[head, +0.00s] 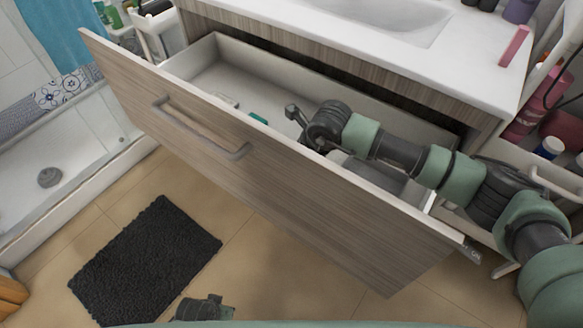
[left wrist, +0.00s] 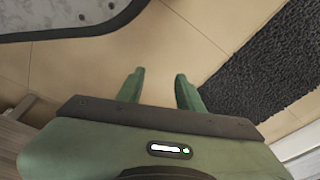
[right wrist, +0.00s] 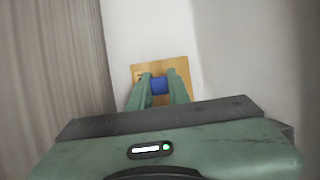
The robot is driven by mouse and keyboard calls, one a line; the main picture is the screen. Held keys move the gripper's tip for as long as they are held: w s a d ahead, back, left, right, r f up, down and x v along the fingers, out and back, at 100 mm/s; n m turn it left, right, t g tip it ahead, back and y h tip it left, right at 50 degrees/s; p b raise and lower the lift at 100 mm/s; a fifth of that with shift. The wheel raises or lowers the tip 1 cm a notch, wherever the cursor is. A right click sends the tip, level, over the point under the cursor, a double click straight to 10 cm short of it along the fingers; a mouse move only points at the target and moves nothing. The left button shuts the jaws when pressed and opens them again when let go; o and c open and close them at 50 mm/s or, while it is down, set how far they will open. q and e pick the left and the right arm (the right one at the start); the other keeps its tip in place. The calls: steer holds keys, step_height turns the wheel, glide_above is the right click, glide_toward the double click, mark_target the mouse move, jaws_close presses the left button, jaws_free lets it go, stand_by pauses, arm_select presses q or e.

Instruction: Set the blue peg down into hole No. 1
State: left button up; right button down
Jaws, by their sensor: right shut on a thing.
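The blue peg (right wrist: 158,86) is between the fingers of my right gripper (right wrist: 159,78), which is shut on it. Just beyond the fingertips in the right wrist view is a wooden board (right wrist: 181,67) on the white drawer floor. I cannot tell whether the peg touches the board. The peg and fingers cover much of the board, and I cannot make out hole No. 1. In the head view my right arm reaches into the open drawer (head: 250,165), and its front panel hides the board and peg. My left gripper (left wrist: 158,82) is open and empty above the floor.
The drawer front stands close to my right arm. A small green item (head: 258,118) and a pale item (head: 225,100) show inside the drawer. The counter with a sink (head: 385,15) is above it. A black mat (head: 145,260) lies on the tiled floor.

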steer(key=c, duration=1.3)
jaws_free()
steer(key=shift+f, duration=0.1)
steer(key=shift+c, duration=0.2)
arm_select(q)
steer(key=shift+s+r, duration=0.2)
